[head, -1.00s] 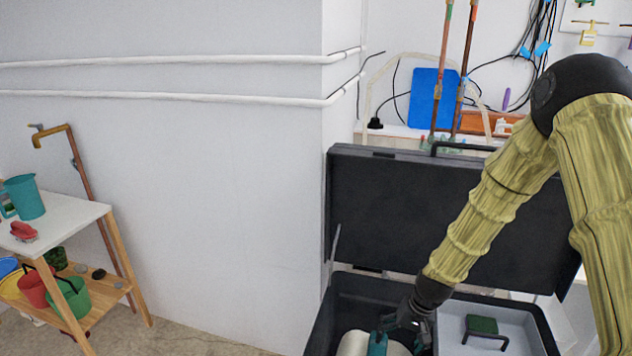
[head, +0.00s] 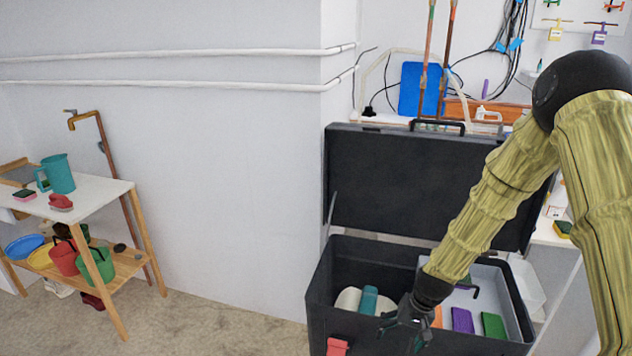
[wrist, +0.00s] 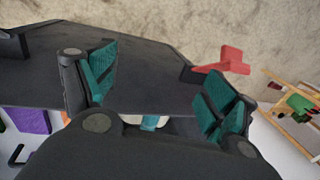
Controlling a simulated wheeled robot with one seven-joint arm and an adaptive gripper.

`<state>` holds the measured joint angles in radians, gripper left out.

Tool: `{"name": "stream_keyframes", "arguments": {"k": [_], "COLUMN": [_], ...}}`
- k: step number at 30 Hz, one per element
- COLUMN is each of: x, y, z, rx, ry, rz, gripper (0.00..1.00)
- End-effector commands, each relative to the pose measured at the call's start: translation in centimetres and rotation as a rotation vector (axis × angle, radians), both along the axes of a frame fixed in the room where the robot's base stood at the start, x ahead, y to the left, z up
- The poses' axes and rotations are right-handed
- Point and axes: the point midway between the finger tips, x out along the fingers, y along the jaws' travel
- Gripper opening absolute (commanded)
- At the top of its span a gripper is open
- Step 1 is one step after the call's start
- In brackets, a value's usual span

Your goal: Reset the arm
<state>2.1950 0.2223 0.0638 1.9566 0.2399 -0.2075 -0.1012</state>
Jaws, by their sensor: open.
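My gripper (head: 405,328) hangs over the front part of an open black toolbox (head: 345,255) in the head view. In the wrist view my gripper (wrist: 155,95) has its two teal-padded fingers spread wide apart, with nothing between them. Beyond the fingers lies the dark toolbox edge, with a red latch (wrist: 232,62) near the right finger. A teal-and-white item (head: 369,298) lies inside the box just left of my gripper. My arm covers part of the box's inside and lid.
A grey tray in the box holds a purple block (head: 462,320) and a green block (head: 493,325). The raised lid (head: 400,185) stands behind. A wooden shelf (head: 110,190) with a teal pitcher (head: 58,174) stands left. The floor (head: 230,330) between is clear.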

Motion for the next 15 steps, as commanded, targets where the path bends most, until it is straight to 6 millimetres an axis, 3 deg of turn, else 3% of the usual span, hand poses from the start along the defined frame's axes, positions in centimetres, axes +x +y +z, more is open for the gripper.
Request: {"name": "stream_keyframes", "arguments": {"k": [8, 15], "x": [-3.1, -7.4], "y": [-0.2, -0.4], "z": [-3.1, -6.8], "rx": [-0.039, -0.088], "ry": [0.013, 0.023], "rz": [0.013, 0.034], "gripper": [0.86, 0.86]}}
